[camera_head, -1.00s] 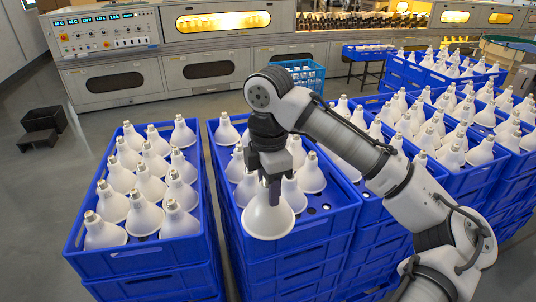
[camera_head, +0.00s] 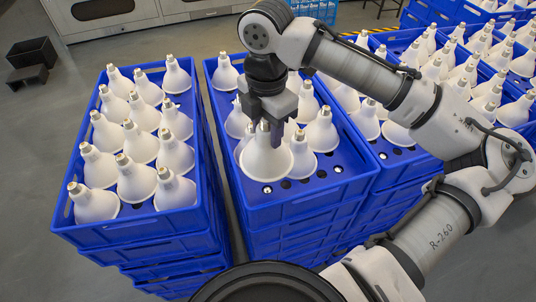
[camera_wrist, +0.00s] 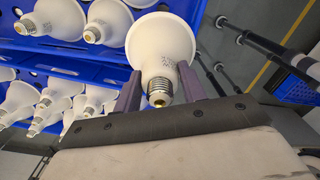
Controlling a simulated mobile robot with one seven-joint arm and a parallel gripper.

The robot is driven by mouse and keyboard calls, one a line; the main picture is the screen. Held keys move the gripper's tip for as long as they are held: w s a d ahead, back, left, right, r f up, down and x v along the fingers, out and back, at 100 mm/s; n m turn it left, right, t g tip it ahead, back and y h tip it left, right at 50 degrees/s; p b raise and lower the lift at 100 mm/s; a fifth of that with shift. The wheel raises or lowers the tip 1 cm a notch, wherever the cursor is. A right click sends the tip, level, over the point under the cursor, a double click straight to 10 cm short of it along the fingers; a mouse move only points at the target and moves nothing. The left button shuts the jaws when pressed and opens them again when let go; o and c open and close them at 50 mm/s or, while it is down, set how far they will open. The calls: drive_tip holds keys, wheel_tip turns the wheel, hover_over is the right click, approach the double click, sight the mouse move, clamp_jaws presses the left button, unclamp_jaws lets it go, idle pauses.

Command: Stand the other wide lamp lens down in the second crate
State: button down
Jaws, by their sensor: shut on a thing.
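My gripper (camera_head: 268,132) is shut on a white wide lamp (camera_head: 267,160), held by its neck with the screw cap up and the wide lens end down. The held lamp also shows in the wrist view (camera_wrist: 160,50), between the two fingers. It is over the front part of the second crate (camera_head: 290,212), a blue crate second from left. I cannot tell whether its lens touches the crate floor. Several white lamps stand cap up behind and beside it in that crate, one (camera_head: 322,130) close on its right. Bare crate floor with holes shows in front of it.
A full blue crate (camera_head: 130,236) of upright lamps stands on a stack at the left. More blue crates with lamps (camera_head: 405,160) stand at the right. A small dark step box (camera_head: 32,62) is on the floor at far left.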

wheel_tip(320, 180, down, 13)
drive_tip(key=shift+p, duration=0.35)
drive_tip(key=shift+f, duration=0.1)
drive_tip(key=shift+f, duration=0.15)
drive_tip(key=c, duration=0.8)
unclamp_jaws()
wheel_tip(320, 180, up, 12)
drive_tip(key=shift+r+b, duration=0.2)
drive_tip(key=shift+b, duration=0.15)
